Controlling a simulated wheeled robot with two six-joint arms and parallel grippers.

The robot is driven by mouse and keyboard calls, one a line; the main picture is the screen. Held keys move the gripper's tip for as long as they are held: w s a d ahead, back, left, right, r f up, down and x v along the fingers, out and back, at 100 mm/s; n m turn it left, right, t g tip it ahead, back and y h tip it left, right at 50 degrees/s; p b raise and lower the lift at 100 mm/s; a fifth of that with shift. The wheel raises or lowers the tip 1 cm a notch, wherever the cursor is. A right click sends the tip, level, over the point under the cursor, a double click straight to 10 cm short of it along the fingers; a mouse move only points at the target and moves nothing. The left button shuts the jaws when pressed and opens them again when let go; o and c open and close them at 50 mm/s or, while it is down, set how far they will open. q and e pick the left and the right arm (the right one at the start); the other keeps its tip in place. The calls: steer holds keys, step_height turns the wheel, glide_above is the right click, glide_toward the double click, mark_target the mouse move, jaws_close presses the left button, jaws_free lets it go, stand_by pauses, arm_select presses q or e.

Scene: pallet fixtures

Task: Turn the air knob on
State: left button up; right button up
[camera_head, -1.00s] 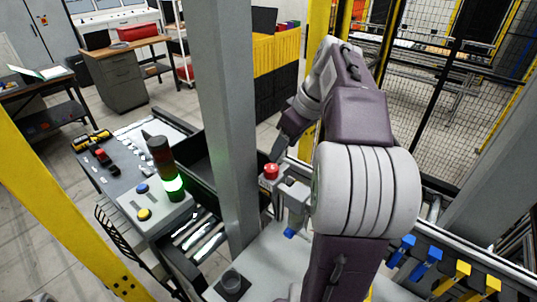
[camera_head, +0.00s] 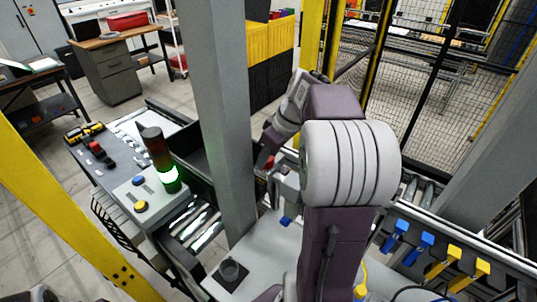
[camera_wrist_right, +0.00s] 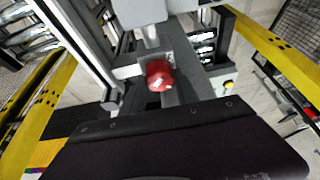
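The red air knob (camera_head: 268,161) sits on a grey fitting beside the grey post in the head view, partly covered by my right gripper. In the right wrist view the red knob (camera_wrist_right: 159,75) shows near the centre, with a small white mark on its face, under a pale metal cylinder. My right gripper (camera_head: 266,152) is close above and beside the knob; contact cannot be told. Its dark body fills the bottom of the wrist view, and its finger opening is not clear.
A thick grey post (camera_head: 222,110) stands just left of the knob. Blue and yellow valve handles (camera_head: 428,252) line the right side. A black mesh fence (camera_head: 430,100) stands behind.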

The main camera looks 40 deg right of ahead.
jaws_close()
steer(key=shift+n, duration=0.3)
steer(key=n+y, duration=0.1)
steer(key=n, duration=0.1)
steer(key=shift+d+n+g, duration=0.1)
steer(key=shift+n+g, duration=0.3)
steer(key=n+y+p, duration=0.1)
steer(key=n, duration=0.2)
steer(key=shift+w+r+n+g, duration=0.1)
steer(key=shift+n+g, duration=0.2)
steer(key=shift+g, duration=0.1)
steer(key=n+g+p, duration=0.1)
steer(key=n, duration=0.1)
steer(key=n+y+p, duration=0.1)
steer(key=n+p, duration=0.1)
steer(key=n, duration=0.1)
steer(key=shift+w+d+r+g, duration=0.1)
steer(key=shift+w+g, duration=0.05)
steer(key=shift+g, duration=0.25)
steer(key=shift+w+n+g+p, duration=0.1)
steer(key=shift+n+g+p, duration=0.7)
steer(key=shift+n+p, duration=1)
steer(key=shift+n, duration=0.6)
